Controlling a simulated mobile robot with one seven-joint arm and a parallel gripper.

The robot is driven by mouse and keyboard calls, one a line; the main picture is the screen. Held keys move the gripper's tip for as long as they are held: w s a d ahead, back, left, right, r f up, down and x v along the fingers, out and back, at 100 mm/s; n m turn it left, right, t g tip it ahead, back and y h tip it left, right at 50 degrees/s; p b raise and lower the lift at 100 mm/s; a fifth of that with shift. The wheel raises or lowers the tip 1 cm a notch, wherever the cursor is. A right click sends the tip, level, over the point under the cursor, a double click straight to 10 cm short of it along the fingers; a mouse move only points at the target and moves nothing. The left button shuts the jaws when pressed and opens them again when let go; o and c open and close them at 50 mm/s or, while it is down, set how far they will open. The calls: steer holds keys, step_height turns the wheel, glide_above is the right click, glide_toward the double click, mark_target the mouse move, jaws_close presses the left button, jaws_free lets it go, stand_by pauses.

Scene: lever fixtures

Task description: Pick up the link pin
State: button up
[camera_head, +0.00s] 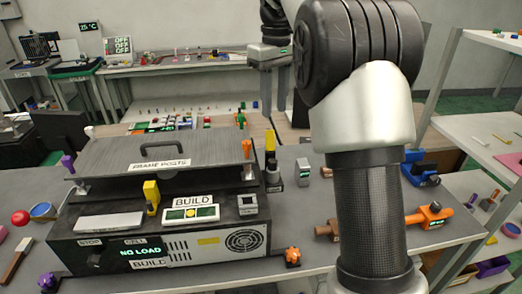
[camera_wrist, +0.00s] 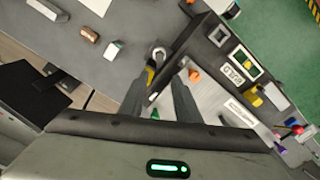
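No part is labelled as the link pin, and I cannot tell for sure which one it is. A round silver-topped part (camera_wrist: 159,54) lies just beyond my fingertips in the wrist view, with a yellow piece beside it. In the head view, an upright yellow piece (camera_head: 270,140) and a dark, round-topped part (camera_head: 272,172) stand at the right end of the machine. My gripper (camera_head: 275,108) hangs above them, fingers down. In the wrist view, my gripper (camera_wrist: 160,82) has its fingers apart with nothing held between them.
The dark machine (camera_head: 160,225) with a ridged lid (camera_head: 130,155) and an orange knob (camera_head: 247,148) stands left of the gripper. A grey block (camera_head: 303,172) stands to the right. Bench around the grey block is fairly clear.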

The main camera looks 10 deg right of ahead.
steer(key=b, duration=0.2)
glide_above(273, 160)
step_height(273, 160, down, 13)
steer(key=shift+w+a+r, duration=0.1)
steer(key=shift+w, duration=0.05)
steer(key=f, duration=0.3)
steer(key=f+b, duration=0.1)
steer(key=f, duration=0.1)
steer(key=shift+s, duration=0.25)
jaws_close()
